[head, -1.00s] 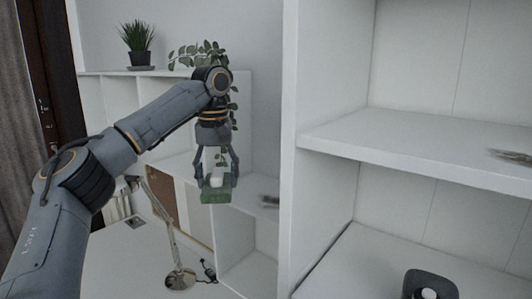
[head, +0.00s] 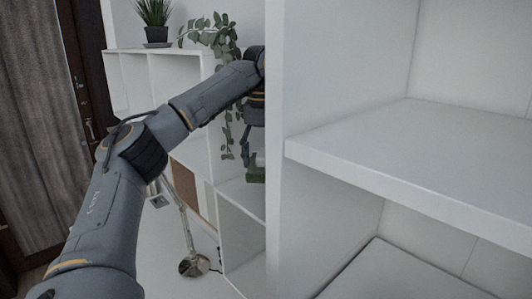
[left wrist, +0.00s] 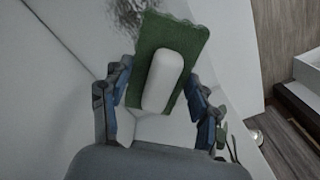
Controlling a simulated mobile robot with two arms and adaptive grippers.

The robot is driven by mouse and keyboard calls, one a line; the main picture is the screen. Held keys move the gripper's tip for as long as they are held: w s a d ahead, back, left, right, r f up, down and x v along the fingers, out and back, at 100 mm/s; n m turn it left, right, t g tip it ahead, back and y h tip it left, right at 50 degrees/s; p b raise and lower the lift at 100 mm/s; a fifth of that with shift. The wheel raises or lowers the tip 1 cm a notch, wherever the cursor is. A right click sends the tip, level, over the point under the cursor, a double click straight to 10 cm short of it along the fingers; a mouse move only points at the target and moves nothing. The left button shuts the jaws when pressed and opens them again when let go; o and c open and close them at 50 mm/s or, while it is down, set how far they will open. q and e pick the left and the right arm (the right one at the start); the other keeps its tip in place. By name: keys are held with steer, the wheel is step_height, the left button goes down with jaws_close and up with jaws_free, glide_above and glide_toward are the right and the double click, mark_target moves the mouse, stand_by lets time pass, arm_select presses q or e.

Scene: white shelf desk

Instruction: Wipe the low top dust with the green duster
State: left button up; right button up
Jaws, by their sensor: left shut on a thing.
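My left gripper (left wrist: 160,92) is shut on the white handle (left wrist: 163,72) of the green duster (left wrist: 185,38). In the head view the green duster (head: 256,174) shows only as a sliver, and the left gripper (head: 252,158) is mostly hidden behind the tall shelf's side panel. A dark, fuzzy dust patch (left wrist: 124,12) lies on a white surface at the top of the left wrist view, by the duster's upper left corner. I cannot tell whether the duster touches that surface. My right gripper is in neither view.
The tall white shelf's side panel (head: 295,215) stands close on the right. Its middle board (head: 430,165) is bare where it shows. A lower white cubby shelf (head: 185,75) stands behind, with a potted plant (head: 155,22) and a trailing plant (head: 222,42). A desk lamp (head: 193,262) stands below.

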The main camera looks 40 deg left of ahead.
mark_target(262, 196)
arm_select(q)
steer(key=f, duration=0.2)
steer(key=shift+s+f, duration=0.35)
steer(key=shift+f, duration=0.05)
steer(key=shift+w+f, duration=0.25)
steer(key=shift+f, duration=0.85)
steer(key=shift+s, duration=0.1)
steer(key=shift+f+b, duration=0.35)
steer(key=shift+f, duration=0.65)
